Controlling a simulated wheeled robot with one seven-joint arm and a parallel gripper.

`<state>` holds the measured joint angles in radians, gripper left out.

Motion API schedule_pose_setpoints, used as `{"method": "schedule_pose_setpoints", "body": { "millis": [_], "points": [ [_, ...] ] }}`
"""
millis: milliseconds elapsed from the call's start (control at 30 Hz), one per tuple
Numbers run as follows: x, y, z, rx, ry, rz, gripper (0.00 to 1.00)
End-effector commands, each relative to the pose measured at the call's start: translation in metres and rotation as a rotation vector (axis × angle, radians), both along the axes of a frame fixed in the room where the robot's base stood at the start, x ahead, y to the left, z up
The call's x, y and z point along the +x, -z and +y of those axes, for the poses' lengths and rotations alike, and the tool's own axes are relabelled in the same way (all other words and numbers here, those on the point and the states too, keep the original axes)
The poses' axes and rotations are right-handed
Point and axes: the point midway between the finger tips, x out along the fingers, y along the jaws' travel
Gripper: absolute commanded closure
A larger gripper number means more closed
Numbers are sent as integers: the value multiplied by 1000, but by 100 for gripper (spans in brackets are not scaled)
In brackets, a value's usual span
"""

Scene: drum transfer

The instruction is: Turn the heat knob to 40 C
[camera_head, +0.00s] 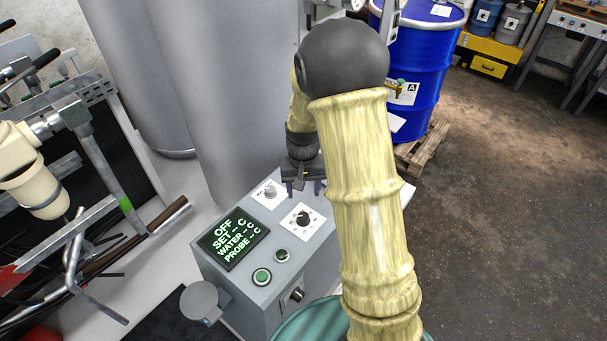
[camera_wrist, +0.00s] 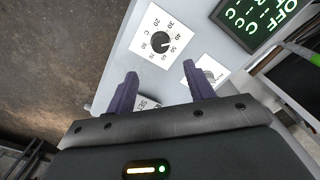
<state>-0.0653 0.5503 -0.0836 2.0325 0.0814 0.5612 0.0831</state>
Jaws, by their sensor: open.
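The heat knob (camera_head: 303,218) is a round black knob on a white square dial plate, on top of a grey control box. In the wrist view the same knob (camera_wrist: 159,43) shows with numbers around it, 40 among them, and a C. I cannot tell surely where it points. My gripper (camera_head: 304,187) is open and empty, apart from the knob and behind its plate in the head view. In the wrist view its two purple fingers (camera_wrist: 162,88) are spread below the dial plate. A dark green display (camera_head: 232,239) reads OFF, with SET, WATER and PROBE lines showing dashes.
A grey knob (camera_head: 269,192) on another white plate sits close by; the right finger partly covers that plate in the wrist view. A green button (camera_head: 262,277) and a black front switch (camera_head: 296,296) are on the box. A blue drum (camera_head: 420,55) stands behind on a pallet.

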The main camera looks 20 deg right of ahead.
Motion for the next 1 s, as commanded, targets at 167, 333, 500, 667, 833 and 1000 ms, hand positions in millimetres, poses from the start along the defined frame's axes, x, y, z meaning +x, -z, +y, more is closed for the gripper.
{"method": "schedule_pose_setpoints", "body": {
  "millis": [167,333,500,667,833,1000],
  "points": [
    [1,-36,0,0,-1,-6,47],
    [1,-55,0,0,0,-3,47],
    [0,-59,0,0,0,0,47],
    [0,-59,0,0,0,0,47],
    [0,-59,0,0,0,-1,47],
    [-5,-61,0,0,-4,-10,47]
  ]
}}
